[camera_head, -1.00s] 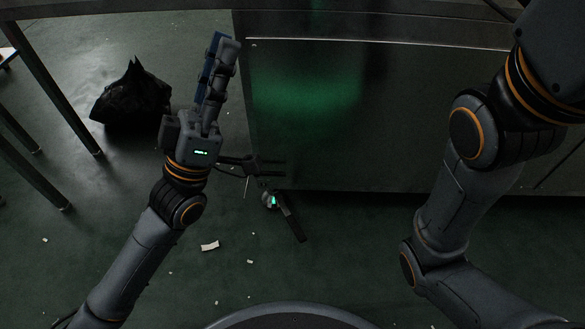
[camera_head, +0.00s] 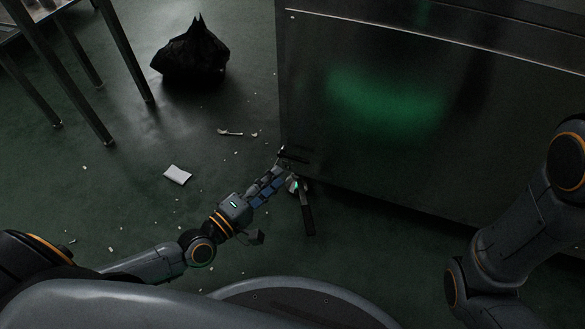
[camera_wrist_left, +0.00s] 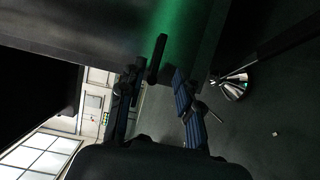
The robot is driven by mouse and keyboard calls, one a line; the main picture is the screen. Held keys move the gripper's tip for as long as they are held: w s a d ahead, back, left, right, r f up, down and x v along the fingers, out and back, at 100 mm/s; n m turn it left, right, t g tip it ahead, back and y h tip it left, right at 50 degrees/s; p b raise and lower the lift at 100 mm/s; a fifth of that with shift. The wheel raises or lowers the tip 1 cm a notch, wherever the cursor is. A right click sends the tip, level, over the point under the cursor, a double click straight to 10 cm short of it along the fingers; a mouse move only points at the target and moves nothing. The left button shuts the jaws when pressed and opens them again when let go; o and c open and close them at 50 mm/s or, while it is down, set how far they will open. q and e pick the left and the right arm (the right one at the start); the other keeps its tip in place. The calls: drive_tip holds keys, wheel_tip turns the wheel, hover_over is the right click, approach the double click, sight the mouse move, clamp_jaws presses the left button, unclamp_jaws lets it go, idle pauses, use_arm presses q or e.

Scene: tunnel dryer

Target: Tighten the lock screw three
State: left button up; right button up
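My left gripper (camera_head: 281,174) is low at the bottom left corner of the steel machine (camera_head: 400,120), its fingers pointing at that corner. The left wrist view shows its two blue-padded fingers (camera_wrist_left: 156,88) apart. A dark bar-like piece (camera_wrist_left: 156,58) shows between and beyond the fingertips; I cannot tell if they touch it. In the head view a dark handle-like piece (camera_head: 293,155) sticks out at the corner by the fingertips. I cannot tell which part is lock screw three. My right gripper is outside the view; only its arm shows at the right.
A shiny metal foot or caster (camera_wrist_left: 232,88) stands right of the fingers in the left wrist view. A dark bar (camera_head: 307,210) hangs below the corner. A wrench-like tool (camera_head: 230,132), white scrap (camera_head: 177,175) and black bag (camera_head: 192,52) lie on the floor. Table legs stand upper left.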

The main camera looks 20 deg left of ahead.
sight(297, 161)
use_arm(q)
drive_tip(key=b+x, duration=0.1)
drive_tip(key=x, duration=0.5)
drive_tip(key=shift+w+d, duration=0.1)
drive_tip(key=shift+w, duration=0.15)
clamp_jaws()
